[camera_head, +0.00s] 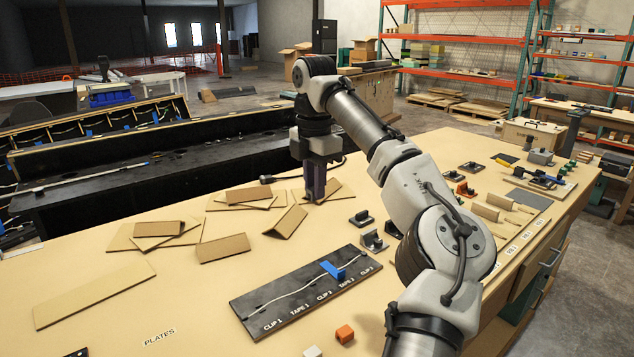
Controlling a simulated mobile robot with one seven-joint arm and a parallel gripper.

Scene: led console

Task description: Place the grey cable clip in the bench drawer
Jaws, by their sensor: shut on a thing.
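My gripper (315,198) points down at the bench top among loose cardboard plates. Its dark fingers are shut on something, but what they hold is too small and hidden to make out. Two dark grey clip-like pieces, one (362,219) and another (373,241), lie to the right of the gripper, near the board. I cannot tell which piece is the task's grey cable clip. The bench drawers show at the bench's right side, with a handle (551,256); they look closed.
Cardboard plates (224,247) lie around and left of the gripper. Orange (345,333) and white blocks are at the near edge. My arm crosses the bench's middle.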

